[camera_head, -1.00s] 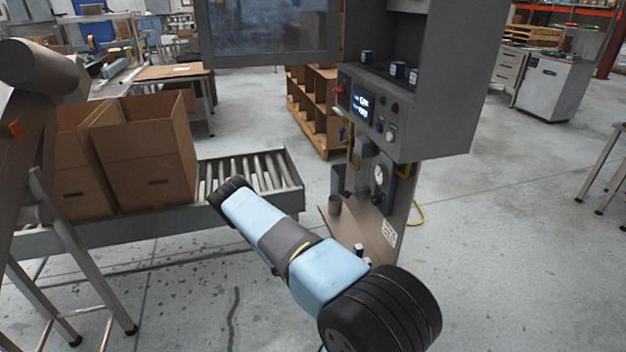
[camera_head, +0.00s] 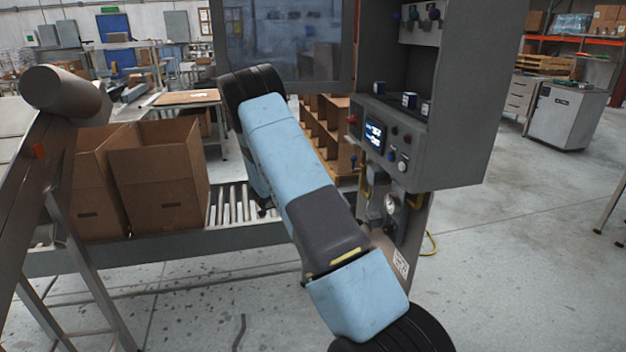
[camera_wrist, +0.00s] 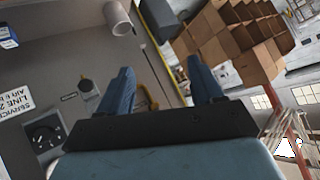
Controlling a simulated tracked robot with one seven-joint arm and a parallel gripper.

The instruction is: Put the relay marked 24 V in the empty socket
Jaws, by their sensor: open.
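In the head view, several small blue-and-white blocks that look like relays stand on the ledge of the grey cabinet, at the left (camera_head: 379,88), middle (camera_head: 409,100) and right (camera_head: 426,109). Their markings are too small to read, so I cannot tell which is 24 V. A pale strip (camera_head: 420,35) with coloured parts above it sits inside the cabinet; I cannot make out an empty socket. My gripper (camera_wrist: 162,82) is open and empty in the wrist view, in front of a grey panel. A blue-and-white block (camera_wrist: 8,37) is cut off at that view's top left.
The cabinet's front has a lit display (camera_head: 374,134) and knobs. A roller conveyor (camera_head: 232,205) with cardboard boxes (camera_head: 160,175) stands left.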

